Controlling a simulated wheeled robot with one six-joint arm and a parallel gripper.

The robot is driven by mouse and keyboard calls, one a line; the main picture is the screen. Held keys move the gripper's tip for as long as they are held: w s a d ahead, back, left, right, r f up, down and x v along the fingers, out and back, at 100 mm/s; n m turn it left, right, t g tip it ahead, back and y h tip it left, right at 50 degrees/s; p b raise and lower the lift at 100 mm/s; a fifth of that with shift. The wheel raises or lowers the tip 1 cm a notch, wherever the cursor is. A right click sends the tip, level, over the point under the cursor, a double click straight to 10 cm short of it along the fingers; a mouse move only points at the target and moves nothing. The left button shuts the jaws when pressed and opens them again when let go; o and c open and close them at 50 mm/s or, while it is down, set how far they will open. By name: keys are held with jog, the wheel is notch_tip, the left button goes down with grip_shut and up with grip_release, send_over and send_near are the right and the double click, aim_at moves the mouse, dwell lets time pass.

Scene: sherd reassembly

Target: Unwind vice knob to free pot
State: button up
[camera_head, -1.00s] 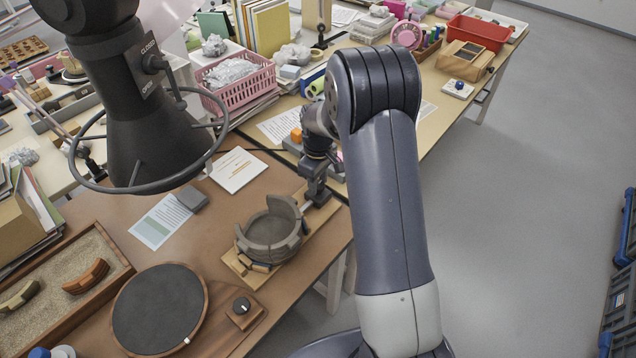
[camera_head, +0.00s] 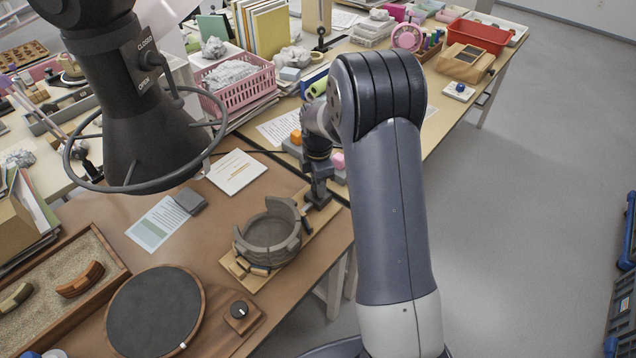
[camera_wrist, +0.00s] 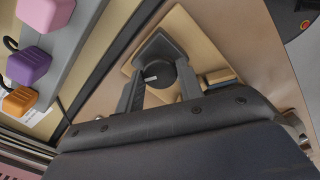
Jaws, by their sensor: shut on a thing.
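The grey pot (camera_head: 268,236), with an uneven broken rim, sits in the vice on a wooden base board (camera_head: 262,278) near the bench's right edge. The dark round vice knob (camera_wrist: 158,74), with a white mark on its face, shows in the wrist view. My gripper (camera_wrist: 160,88) is shut on the knob, one finger on each side of it. In the head view my gripper (camera_head: 318,190) is at the far end of the vice, partly hidden by my arm. The pot is not clearly visible in the wrist view.
A sand tray (camera_head: 60,300) holds sherds. A black lamp-like hood (camera_head: 145,130) hangs at upper left. Coloured blocks (camera_wrist: 30,65) lie beside my gripper.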

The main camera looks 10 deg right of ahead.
jog(key=n, duration=0.5)
jog(key=shift+n, duration=0.4)
dwell(0.4)
jog(key=o, duration=1)
notch_tip(320, 180, up, 11)
jog(key=shift+f, duration=0.1)
notch_tip(320, 180, down, 11)
jog(key=shift+r, duration=0.1)
dwell(0.5)
